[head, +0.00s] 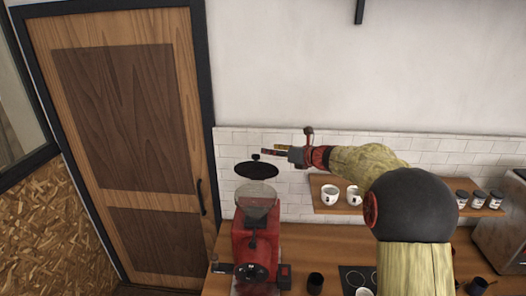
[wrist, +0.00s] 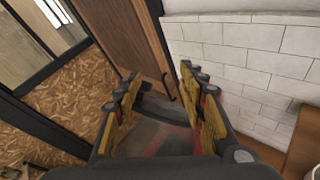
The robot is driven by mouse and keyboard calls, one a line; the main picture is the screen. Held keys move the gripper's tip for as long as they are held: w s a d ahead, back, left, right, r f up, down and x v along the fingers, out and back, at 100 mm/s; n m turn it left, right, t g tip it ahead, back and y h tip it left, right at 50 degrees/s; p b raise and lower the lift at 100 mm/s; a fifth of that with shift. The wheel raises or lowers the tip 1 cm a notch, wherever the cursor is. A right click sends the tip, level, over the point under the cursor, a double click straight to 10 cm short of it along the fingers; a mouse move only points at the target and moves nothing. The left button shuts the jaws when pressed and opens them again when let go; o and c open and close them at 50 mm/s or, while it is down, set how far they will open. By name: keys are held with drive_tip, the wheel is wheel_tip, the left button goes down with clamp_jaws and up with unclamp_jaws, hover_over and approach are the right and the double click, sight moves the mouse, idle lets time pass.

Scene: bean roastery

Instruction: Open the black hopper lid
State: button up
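The black hopper lid (head: 258,171) is a dark round disc with a small knob at its far edge. It shows above the clear grey hopper (head: 257,203) of the red grinder (head: 243,243), with a gap between disc and hopper in the head view; I cannot tell whether it touches the hopper. My gripper (head: 268,152) is just right of the knob, pointing left; contact is unclear. In the wrist view its two yellow-padded fingers (wrist: 160,88) are spread apart. Dark and reddish shapes lie below them, but I cannot clearly make out the lid there.
A wooden shelf (head: 325,206) with white cups (head: 331,195) and small jars (head: 462,199) is on the tiled wall to the right. A wooden door (head: 130,140) is at left. Dark cups (head: 315,283) stand on the counter (head: 310,240).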

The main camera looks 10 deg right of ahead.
drive_tip(key=v, duration=0.3)
drive_tip(key=shift+s+a, duration=0.15)
drive_tip(key=shift+s, duration=0.05)
drive_tip(key=shift+c, duration=0.4)
